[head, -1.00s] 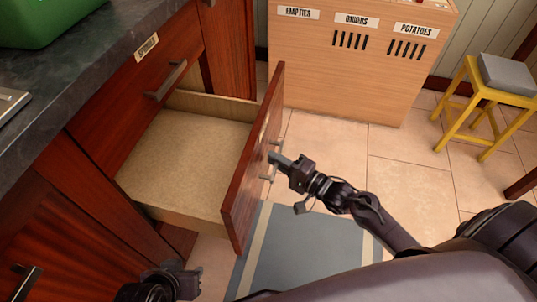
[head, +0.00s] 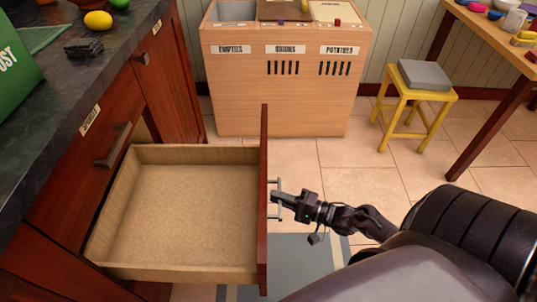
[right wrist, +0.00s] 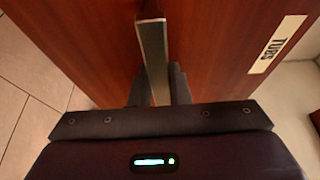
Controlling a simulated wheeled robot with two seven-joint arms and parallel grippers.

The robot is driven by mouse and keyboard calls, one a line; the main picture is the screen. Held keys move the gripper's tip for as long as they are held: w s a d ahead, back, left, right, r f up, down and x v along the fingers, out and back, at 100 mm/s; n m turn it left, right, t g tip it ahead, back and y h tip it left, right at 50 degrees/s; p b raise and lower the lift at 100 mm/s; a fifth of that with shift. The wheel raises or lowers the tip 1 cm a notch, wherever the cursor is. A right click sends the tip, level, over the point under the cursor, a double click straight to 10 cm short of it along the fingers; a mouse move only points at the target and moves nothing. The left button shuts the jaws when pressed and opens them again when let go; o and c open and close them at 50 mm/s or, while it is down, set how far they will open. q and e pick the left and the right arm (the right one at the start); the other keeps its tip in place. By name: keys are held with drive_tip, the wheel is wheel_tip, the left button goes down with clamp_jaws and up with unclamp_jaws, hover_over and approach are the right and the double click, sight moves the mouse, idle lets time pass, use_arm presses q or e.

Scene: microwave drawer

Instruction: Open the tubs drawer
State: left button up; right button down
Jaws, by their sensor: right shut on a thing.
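The tubs drawer (head: 190,215) is pulled well out of the cabinet in the head view, and its inside is bare. Its dark red front panel (head: 263,225) faces right. My right gripper (head: 277,198) is at the outer side of the panel, shut on the metal bar handle (head: 280,187). In the right wrist view the handle (right wrist: 153,55) runs between the fingers (right wrist: 155,88), and the TUBS label (right wrist: 277,45) is on the panel at the right. My left gripper does not show in the head view now.
A closed drawer front with a handle (head: 112,146) is above the open drawer. The dark counter (head: 75,75) holds a green box (head: 15,75) and a lemon (head: 97,21). A wooden sorting bin (head: 285,95) and yellow stool (head: 412,105) stand beyond. Tiled floor is clear between.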

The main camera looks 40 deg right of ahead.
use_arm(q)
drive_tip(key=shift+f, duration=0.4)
use_arm(e)
drive_tip(key=shift+s+d, duration=0.15)
drive_tip(key=c, duration=1.4)
unclamp_jaws()
drive_tip(key=shift+o, duration=0.2)
